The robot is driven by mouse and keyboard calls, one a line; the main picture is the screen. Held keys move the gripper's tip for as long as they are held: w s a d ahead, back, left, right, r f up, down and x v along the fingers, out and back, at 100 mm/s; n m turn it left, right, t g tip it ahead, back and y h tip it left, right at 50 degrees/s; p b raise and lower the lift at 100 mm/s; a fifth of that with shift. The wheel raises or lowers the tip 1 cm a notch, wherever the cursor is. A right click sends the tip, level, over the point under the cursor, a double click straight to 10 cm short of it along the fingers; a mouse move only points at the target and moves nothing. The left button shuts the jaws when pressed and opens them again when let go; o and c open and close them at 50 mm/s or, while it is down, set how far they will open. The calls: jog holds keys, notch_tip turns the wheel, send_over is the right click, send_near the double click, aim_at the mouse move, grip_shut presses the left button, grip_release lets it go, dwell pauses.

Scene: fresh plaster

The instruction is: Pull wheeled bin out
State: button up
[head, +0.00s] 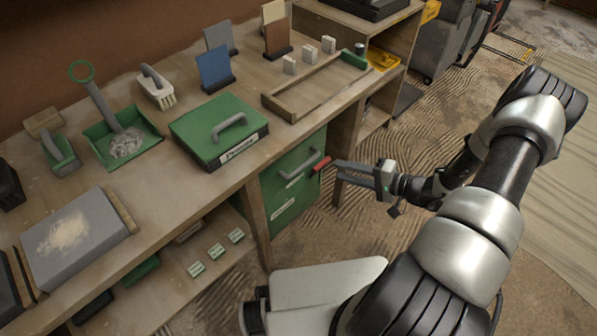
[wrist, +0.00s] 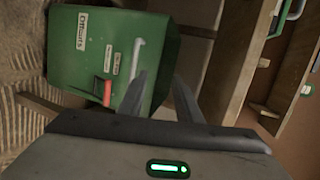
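The green wheeled bin (head: 278,197) stands in the bay under the workbench, with a grey bar handle (head: 300,167) and a red part (head: 321,164) at its upper right edge. The wrist view shows the bin (wrist: 85,62) turned sideways, with its label, handle (wrist: 137,58) and red part (wrist: 107,91). My gripper (head: 336,167) is just right of the red part, fingers pointing at the bin's side of the bench. Its two fingers (wrist: 161,78) are apart with nothing between them. Whether a fingertip touches the bin cannot be told. The bin's wheels are not visible.
The workbench (head: 190,200) carries a green case (head: 218,130), a dustpan (head: 120,143) and a wooden tray (head: 315,90). Bench legs flank the bin's bay. A pale panel (head: 325,283) lies low in front. Open brown floor (head: 415,245) extends to the right.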

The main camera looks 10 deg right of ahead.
notch_tip(320, 180, down, 9)
jog(key=d+m+t+h+b, duration=0.1)
jog(key=m+t+h, duration=0.1)
jog(key=m+t, duration=0.1)
jog(key=b+x, duration=0.4)
jog(key=x, duration=1.2)
jog(key=shift+a, duration=0.4)
grip_shut()
